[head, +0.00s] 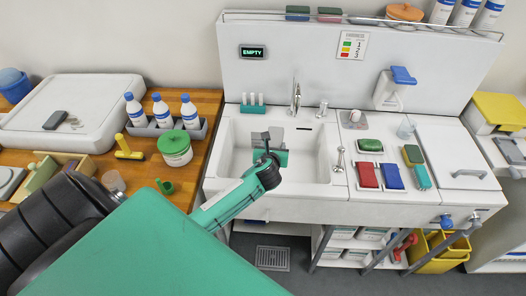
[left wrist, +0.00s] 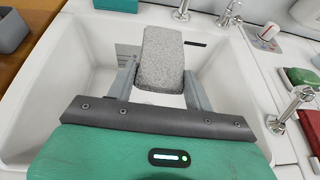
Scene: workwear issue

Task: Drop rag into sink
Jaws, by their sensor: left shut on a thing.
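My left gripper (head: 275,137) is over the basin of the white sink (head: 230,155). It is shut on a grey, speckled, block-like piece that I take for the rag (left wrist: 161,60). In the left wrist view the rag sits between the two fingers (left wrist: 158,84), with the basin's floor and walls behind and around it. The rag is held up inside the basin's outline; its height above the floor is hard to judge. In the head view the rag is small and partly hidden by my arm. My right gripper is not in view.
A tap (head: 296,96) stands behind the basin. Right of it lie a red pad (head: 367,175), a blue pad (head: 392,177) and a green pad (head: 369,145). Left, on the wooden counter, are several blue-capped bottles (head: 161,110) and a green-lidded tub (head: 175,148).

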